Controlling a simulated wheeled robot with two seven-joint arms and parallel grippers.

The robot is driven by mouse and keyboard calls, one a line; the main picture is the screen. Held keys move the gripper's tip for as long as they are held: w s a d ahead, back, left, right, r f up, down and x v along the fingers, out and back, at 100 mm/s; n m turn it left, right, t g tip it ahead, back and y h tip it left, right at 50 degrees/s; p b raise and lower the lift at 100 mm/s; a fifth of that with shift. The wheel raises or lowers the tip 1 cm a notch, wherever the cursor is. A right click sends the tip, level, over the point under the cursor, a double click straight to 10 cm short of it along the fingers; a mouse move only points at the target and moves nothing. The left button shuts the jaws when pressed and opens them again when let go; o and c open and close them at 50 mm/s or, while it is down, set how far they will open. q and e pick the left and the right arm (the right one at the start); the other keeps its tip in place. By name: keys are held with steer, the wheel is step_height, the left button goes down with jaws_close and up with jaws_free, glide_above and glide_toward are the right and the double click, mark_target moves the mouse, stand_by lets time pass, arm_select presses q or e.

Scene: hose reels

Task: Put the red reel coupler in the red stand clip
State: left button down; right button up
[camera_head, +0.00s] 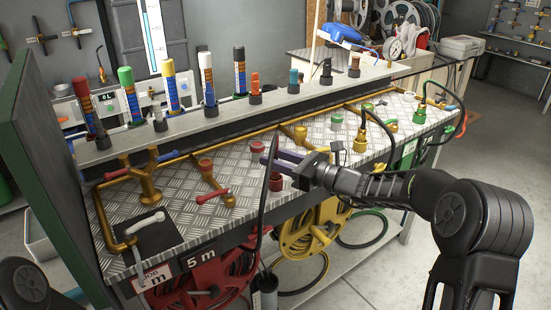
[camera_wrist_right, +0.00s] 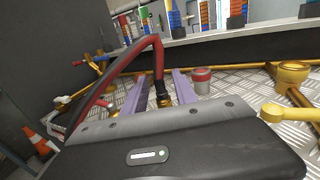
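My right gripper (camera_head: 282,158) reaches in from the right over the workbench. Its purple fingers stand apart, with visible gaps on both sides of the coupler. In the right wrist view, the red hose (camera_wrist_right: 158,54) arches over and ends in a dark coupler (camera_wrist_right: 162,90) with a brass tip between the fingers. The coupler's firm contact with either finger does not show. The red reel (camera_head: 205,285) hangs under the bench at the front. A red-topped grey fitting (camera_wrist_right: 202,80) stands just right of the fingers. I cannot tell which part is the red stand clip. My left gripper is out of view.
The bench (camera_head: 185,205) has a diamond-plate top with brass pipes and red-handled valves (camera_head: 213,195). A raised shelf (camera_head: 225,112) behind holds several coloured upright nozzles. A yellow reel (camera_head: 312,232) hangs below. A green-edged panel (camera_head: 45,150) closes the left end.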

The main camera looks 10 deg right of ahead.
steer(key=shift+r, duration=0.2)
steer(key=shift+s+d, duration=0.15)
steer(key=shift+d, duration=0.05)
steer(key=b+v, duration=0.1)
steer(key=v, duration=1)
steer(key=shift+s+d, duration=0.15)
steer(key=shift+s, duration=0.05)
